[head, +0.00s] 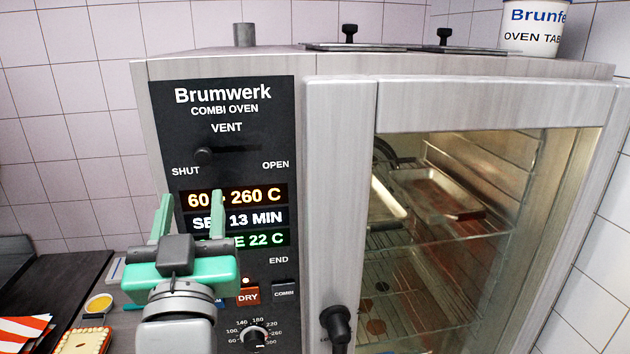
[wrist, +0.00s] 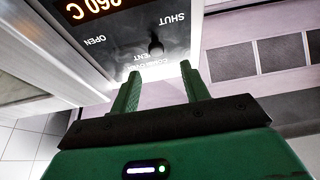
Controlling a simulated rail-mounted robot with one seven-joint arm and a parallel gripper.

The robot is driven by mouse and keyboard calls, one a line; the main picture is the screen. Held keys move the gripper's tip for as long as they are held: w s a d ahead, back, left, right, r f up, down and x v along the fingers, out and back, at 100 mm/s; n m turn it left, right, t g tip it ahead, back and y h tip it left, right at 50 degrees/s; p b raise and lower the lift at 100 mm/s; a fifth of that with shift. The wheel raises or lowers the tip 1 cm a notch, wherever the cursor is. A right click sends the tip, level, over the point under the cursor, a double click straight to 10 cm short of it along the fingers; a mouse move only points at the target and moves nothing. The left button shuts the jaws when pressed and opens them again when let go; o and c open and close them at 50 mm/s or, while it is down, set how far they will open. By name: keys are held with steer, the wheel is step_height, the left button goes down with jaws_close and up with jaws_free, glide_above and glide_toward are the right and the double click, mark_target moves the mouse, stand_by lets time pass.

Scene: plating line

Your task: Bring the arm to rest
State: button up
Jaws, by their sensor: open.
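My gripper (head: 189,218) is in front of the control panel of the combi oven (head: 340,130) in the head view. Its two green fingers point up and stand apart with nothing between them. In the wrist view my gripper (wrist: 160,82) also shows empty fingers, with the oven panel (wrist: 135,35) beyond them, upside down. I cannot tell how far the fingertips are from the panel. The vent lever knob (head: 204,154) is at the shut end of its slot. My gripper covers part of the displays and buttons.
The oven door (head: 342,200) is closed, with trays (head: 435,195) inside behind glass. Its black handle (head: 336,323) sticks out at the bottom. Lids (head: 349,40) and a white tub (head: 533,28) stand on top. A small yellow dish (head: 99,304) is on the dark counter at left.

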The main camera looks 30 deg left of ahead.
steer(key=d+r+m+t+h+p, duration=0.2)
steer(key=d+r+m+h, duration=0.1)
steer(key=d, duration=0.8)
steer(key=s+d+r+m+t+h+p, duration=0.1)
steer(key=d+r+m+t+h+p, duration=0.2)
steer(key=d, duration=0.9)
steer(key=s+d+r+m+t+h+p, duration=0.1)
steer(key=d+r+m+t+h+p, duration=0.1)
steer(key=d+r+h, duration=0.6)
steer(key=d+t+h+p, duration=0.1)
steer(key=d, duration=0.2)
steer(key=shift+s+d+r+m, duration=0.2)
steer(key=shift+d+m, duration=0.1)
steer(key=shift+m, duration=0.1)
steer(key=shift+o, duration=0.2)
steer(key=shift+f, duration=0.1)
